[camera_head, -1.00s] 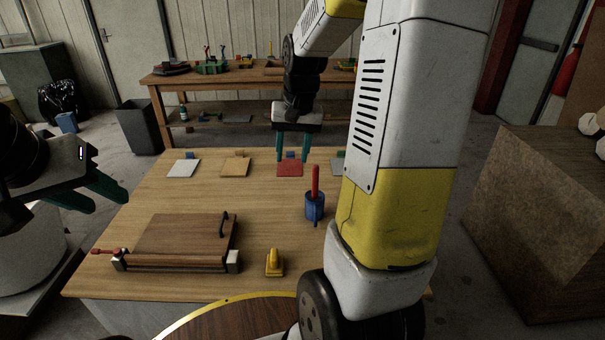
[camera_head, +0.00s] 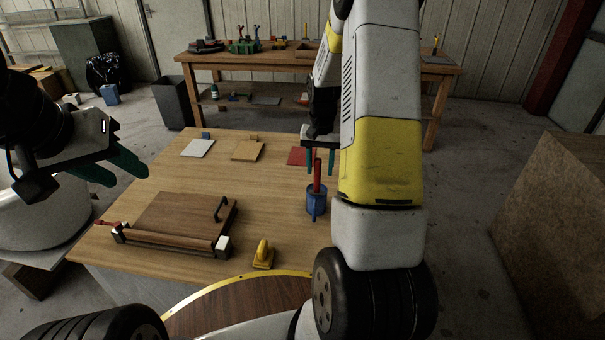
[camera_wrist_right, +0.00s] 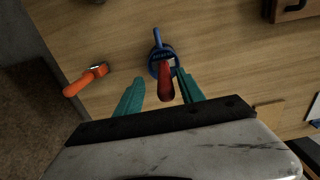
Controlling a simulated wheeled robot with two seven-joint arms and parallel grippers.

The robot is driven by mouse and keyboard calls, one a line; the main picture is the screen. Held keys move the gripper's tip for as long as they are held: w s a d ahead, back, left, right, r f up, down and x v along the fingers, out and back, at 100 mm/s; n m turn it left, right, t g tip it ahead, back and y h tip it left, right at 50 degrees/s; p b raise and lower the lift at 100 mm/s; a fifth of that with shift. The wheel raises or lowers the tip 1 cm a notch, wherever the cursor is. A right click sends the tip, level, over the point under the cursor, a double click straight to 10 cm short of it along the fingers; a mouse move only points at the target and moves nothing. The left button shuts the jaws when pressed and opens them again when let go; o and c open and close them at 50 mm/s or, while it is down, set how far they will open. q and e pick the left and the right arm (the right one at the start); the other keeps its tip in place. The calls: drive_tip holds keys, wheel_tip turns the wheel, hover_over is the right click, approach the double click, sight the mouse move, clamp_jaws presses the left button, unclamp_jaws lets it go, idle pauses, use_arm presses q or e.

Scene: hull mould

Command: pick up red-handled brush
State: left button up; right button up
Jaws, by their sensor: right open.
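The red-handled brush (camera_head: 317,172) stands handle up in a blue cup (camera_head: 316,201) on the wooden table. My right gripper (camera_head: 320,168) is open above and just behind the cup. In the right wrist view the brush's red handle (camera_wrist_right: 166,82) shows between the teal fingers of the right gripper (camera_wrist_right: 160,90), nearer the right-hand finger. Whether a finger touches it I cannot tell. The brush's lower end is hidden in the cup. My left gripper (camera_head: 128,172) is at the left, empty, beyond the table's left edge; its fingers appear spread.
A wooden board with a black handle (camera_head: 180,222) and a yellow tool (camera_head: 263,255) lie on the table's near part. White (camera_head: 197,148) and tan (camera_head: 248,151) squares lie at the back. An orange-handled tool (camera_wrist_right: 85,80) lies beside the cup. A workbench (camera_head: 270,66) stands behind.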

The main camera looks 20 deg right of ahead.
sight(317, 178)
drive_tip(key=f, duration=0.5)
drive_tip(key=shift+w+a, duration=0.25)
drive_tip(key=shift+w, duration=0.05)
clamp_jaws()
